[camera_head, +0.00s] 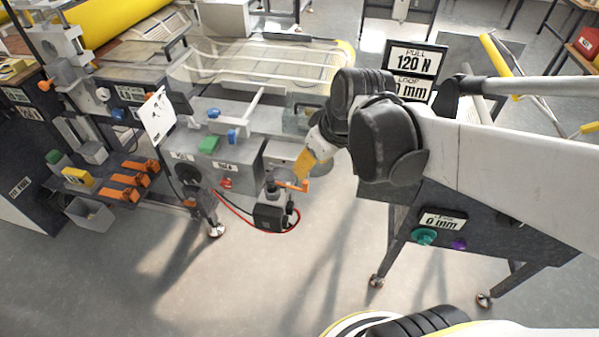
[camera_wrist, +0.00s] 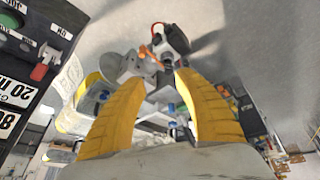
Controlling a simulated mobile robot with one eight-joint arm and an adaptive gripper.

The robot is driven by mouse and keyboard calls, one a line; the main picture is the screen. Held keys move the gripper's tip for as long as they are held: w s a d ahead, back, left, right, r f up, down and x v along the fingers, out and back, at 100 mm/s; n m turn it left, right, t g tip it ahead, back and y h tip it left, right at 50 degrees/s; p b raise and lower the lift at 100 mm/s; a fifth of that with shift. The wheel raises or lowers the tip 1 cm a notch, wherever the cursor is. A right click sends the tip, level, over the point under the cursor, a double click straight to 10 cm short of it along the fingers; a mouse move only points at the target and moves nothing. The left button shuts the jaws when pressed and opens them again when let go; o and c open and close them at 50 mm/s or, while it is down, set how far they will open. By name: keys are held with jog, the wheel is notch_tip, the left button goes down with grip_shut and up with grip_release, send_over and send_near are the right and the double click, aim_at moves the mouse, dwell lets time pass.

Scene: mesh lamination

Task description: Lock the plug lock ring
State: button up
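The plug assembly hangs at the front of the grey machine in the head view. In the wrist view, the orange part (camera_wrist: 156,38) and black block (camera_wrist: 176,40) lie beyond the fingertips. My gripper (camera_head: 303,172) is just above and right of the orange part in the head view. Its yellow fingers (camera_wrist: 158,80) stand apart with nothing visibly held between them. Contact with the ring cannot be told.
The grey machine (camera_head: 232,160) carries green and blue parts and a red knob (camera_head: 226,183). A dark control stand (camera_head: 460,235) with teal and purple buttons is at right. Orange holders (camera_head: 125,187) and a grey bin (camera_head: 90,213) are at left. Floor in front is clear.

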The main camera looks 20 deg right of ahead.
aim_at(306, 182)
jog(key=w+d+f+n+g+y, duration=0.2)
jog(key=w+d+f+n, duration=0.4)
jog(key=f, duration=0.3)
jog(key=shift+m, duration=0.4)
jog(key=b+x, duration=0.1)
jog(key=x, duration=0.2)
jog(key=b+x, duration=0.2)
jog(key=x, duration=0.2)
jog(key=w+b+x, duration=0.1)
jog(key=x, duration=0.2)
jog(key=shift+a, duration=0.15)
grip_shut()
